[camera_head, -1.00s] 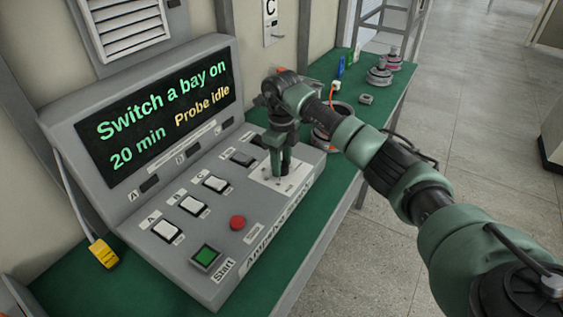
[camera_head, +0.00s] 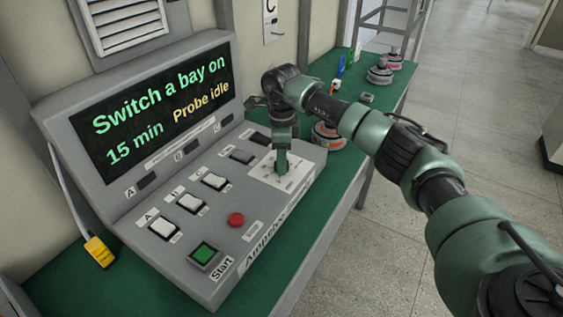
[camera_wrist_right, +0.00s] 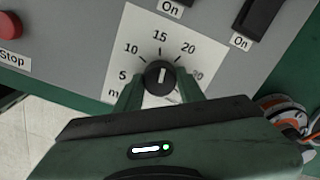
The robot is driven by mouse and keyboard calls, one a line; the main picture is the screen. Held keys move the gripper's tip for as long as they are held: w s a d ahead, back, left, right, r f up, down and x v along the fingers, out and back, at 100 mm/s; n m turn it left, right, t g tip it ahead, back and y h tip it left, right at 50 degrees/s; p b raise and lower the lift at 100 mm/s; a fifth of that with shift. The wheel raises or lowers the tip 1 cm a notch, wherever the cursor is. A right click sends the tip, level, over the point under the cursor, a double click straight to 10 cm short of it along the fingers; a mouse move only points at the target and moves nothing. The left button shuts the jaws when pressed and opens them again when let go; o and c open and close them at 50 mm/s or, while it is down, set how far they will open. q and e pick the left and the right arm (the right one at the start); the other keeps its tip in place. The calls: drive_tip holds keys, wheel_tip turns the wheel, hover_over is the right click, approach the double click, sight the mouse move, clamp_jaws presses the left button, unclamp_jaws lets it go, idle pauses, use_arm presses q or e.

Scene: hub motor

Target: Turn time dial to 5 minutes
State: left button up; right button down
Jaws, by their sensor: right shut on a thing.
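The time dial is a small black knob (camera_wrist_right: 160,76) on a white scale plate (camera_wrist_right: 187,36) marked 5, 10, 15, 20 and a partly hidden 30 in the right wrist view. Its white pointer line stands close to the 15 mark. My right gripper (camera_wrist_right: 159,90) is shut on the knob, a green finger at each side. In the head view the right gripper (camera_head: 281,165) comes down on the plate and hides most of the knob. The console display (camera_head: 155,110) reads "Switch a bay on", "15 min" and "Probe idle". My left gripper is not seen.
The console also has a red button (camera_head: 236,219), a green Start button (camera_head: 204,254) and several white and black rocker switches. A yellow plug (camera_head: 100,252) lies on the green bench at left. Motor parts (camera_head: 380,73) stand on the bench at the back right.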

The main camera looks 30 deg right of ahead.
drive_tip(key=n+b, duration=0.1)
drive_tip(key=n, duration=0.3)
drive_tip(key=shift+w+n, duration=0.1)
drive_tip(key=shift+n, duration=0.2)
drive_tip(key=n+b, duration=0.1)
drive_tip(key=n, duration=0.4)
drive_tip(key=shift+r, duration=0.1)
drive_tip(key=n, duration=0.5)
drive_tip(key=shift+n, duration=0.4)
drive_tip(key=shift+n+b, duration=0.4)
drive_tip(key=shift+n, duration=2.2)
drive_tip(key=c, duration=1)
unclamp_jaws()
drive_tip(key=shift+o, duration=0.6)
